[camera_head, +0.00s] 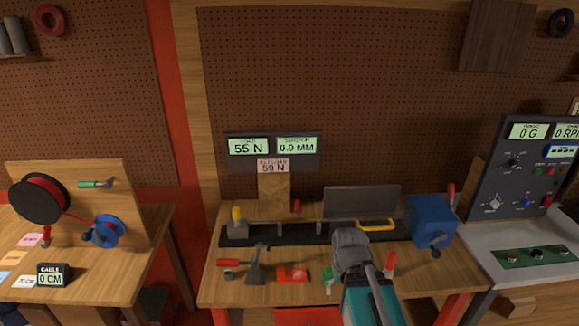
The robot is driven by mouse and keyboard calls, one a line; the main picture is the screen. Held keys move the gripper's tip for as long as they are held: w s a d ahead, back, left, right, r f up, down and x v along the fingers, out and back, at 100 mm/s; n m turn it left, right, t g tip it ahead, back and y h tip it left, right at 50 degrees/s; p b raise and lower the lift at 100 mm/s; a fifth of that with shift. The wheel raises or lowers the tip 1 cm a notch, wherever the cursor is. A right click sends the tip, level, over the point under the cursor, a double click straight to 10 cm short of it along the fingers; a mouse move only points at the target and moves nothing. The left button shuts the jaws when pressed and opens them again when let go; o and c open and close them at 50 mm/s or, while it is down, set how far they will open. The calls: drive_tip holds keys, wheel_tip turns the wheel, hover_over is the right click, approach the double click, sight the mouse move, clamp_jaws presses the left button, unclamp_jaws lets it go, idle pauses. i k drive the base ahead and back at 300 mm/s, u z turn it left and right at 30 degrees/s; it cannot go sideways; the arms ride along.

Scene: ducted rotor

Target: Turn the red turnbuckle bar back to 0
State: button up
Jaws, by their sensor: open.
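A small red upright piece (297,206) stands at the black rail (270,236) on the middle bench. It may be the turnbuckle bar, but it is too small to be sure. The display panel (272,150) behind the rail reads 55 N and 0.0 MM, and a tag under it reads 50 N. My gripper (350,240) is open, in front of the rail and to the right of the red piece. I see no object between its fingers, though its tips are seen from behind. My gripper and arm hide part of the rail and bench.
A grey shield (362,201) with a yellow handle (375,225) stands over the rail's right part. A blue box (430,220) stands right. A red-handled lever (228,262), a red block (292,275) and a red-topped piece (390,264) stand along the front.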

sight(298, 201)
drive_tip(key=k, duration=0.65)
drive_tip(key=u, duration=0.5)
drive_tip(key=i, duration=1.25)
drive_tip(key=z, duration=0.5)
